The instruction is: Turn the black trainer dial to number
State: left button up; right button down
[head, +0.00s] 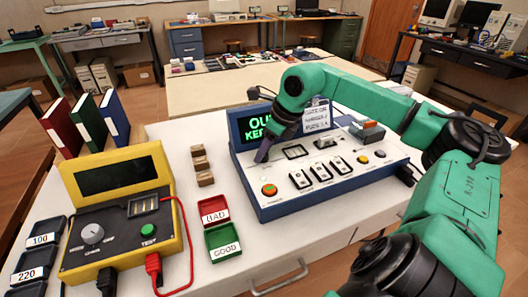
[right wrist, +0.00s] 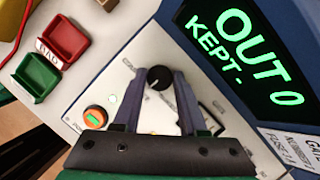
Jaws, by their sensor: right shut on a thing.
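The trainer (head: 330,185) is a white-topped blue console on the table, with a dark screen (head: 265,125) showing green text. In the right wrist view the screen (right wrist: 245,60) reads "OUT 0" and "KEPT -". The black dial (right wrist: 160,78) is a small round knob on the white panel near the screen. My right gripper (right wrist: 161,73) is shut on the dial, one finger on each side. In the head view my right gripper (head: 263,151) reaches down below the screen and hides the dial. My left gripper is not in view.
A lit orange-green button (head: 269,189) and black rocker switches (head: 318,172) sit on the panel. Left of the trainer are a red BAD tray (head: 214,203), a green GOOD tray (head: 223,252), wooden blocks (head: 200,163) and a yellow tester (head: 165,185). A card and small box stand on the trainer's right.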

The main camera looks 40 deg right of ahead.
jog(key=n+y+p, duration=0.1)
jog(key=n+p, duration=0.1)
jog(key=p, duration=0.1)
jog(key=r+n+g+p, duration=0.1)
jog(key=n+p, duration=0.2)
jog(key=shift+w+d+n+y, duration=0.1)
jog(key=shift+n+y, duration=0.2)
jog(key=shift+y, duration=0.1)
jog(key=shift+f+n+g+p, duration=0.2)
jog(key=shift+n+g+p, duration=0.1)
jog(key=shift+n+p, duration=0.6)
jog(key=shift+f+n+g+y+p, duration=0.25)
jog(key=shift+n+g+y+p, duration=0.35)
jog(key=shift+n, duration=0.7)
jog(key=shift+c, duration=2.3)
grip_release()
jog(key=shift+d, duration=0.1)
jog(key=p+v, duration=0.1)
jog(key=v, duration=1.3)
jog(key=shift+r, duration=0.25)
